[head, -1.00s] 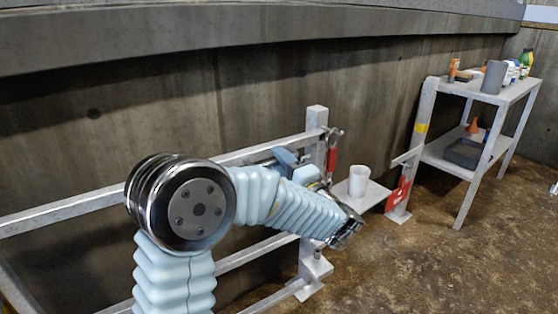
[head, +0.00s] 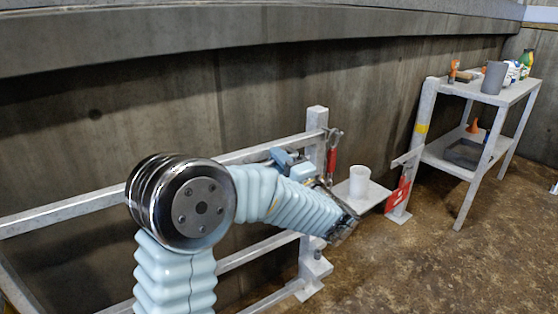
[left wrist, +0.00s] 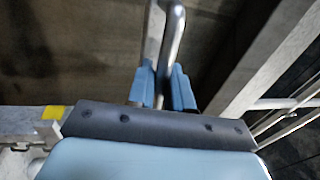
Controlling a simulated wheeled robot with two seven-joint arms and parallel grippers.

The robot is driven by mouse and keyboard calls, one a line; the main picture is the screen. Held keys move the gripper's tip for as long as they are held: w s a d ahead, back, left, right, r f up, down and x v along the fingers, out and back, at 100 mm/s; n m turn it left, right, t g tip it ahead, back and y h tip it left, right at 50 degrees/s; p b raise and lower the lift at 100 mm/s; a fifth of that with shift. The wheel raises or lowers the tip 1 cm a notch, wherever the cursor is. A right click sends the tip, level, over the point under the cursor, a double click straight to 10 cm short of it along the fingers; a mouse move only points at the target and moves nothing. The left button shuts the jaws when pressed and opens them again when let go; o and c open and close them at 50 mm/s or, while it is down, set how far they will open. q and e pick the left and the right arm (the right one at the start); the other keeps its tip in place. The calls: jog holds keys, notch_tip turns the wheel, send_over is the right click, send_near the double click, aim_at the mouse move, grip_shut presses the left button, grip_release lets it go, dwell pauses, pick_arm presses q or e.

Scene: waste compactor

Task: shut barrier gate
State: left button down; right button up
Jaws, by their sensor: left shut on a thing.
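The barrier gate (head: 85,199) is a grey metal frame of rails along the wall at the left of the head view. An upright post (head: 316,122) stands where the rails end. A bent metal bar, like a handle (left wrist: 173,45), shows in the left wrist view. My left gripper (left wrist: 162,88) has its blue fingers on both sides of that bar and is shut on it. In the head view, my left gripper (head: 284,158) is near the top rail, partly hidden by my arm. My right gripper is out of view.
A red clip (head: 332,161) hangs by the post. A white cup (head: 359,181) stands on a small ledge (head: 368,198). Another post (head: 424,112) has a yellow band and a red tag (head: 397,195). A shelf rack (head: 480,175) holds bottles at the right. The floor in front is clear.

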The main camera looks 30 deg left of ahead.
aim_at(266, 151)
pick_arm(q)
jog(key=shift+n+g+y, duration=0.4)
jog(key=shift+n+g, duration=0.1)
jog(key=shift+g, duration=0.3)
jog(key=p+x, duration=0.1)
jog(key=x, duration=0.1)
jog(key=p+x, duration=0.2)
jog(key=x, duration=0.1)
jog(key=shift+w+a+f, duration=0.3)
jog(key=shift+w+f, duration=0.05)
jog(key=shift+w, duration=0.1)
jog(key=shift+a+f, duration=0.1)
jog(key=shift+a, duration=0.05)
jog(key=c, duration=1.2)
grip_release()
jog(key=shift+a, duration=0.1)
jog(key=shift+f, duration=0.1)
jog(key=shift+d, duration=0.2)
jog(key=v, duration=1.3)
jog(key=shift+s+d+b, duration=0.1)
jog(key=shift+d+b, duration=0.2)
jog(key=shift+b, duration=0.1)
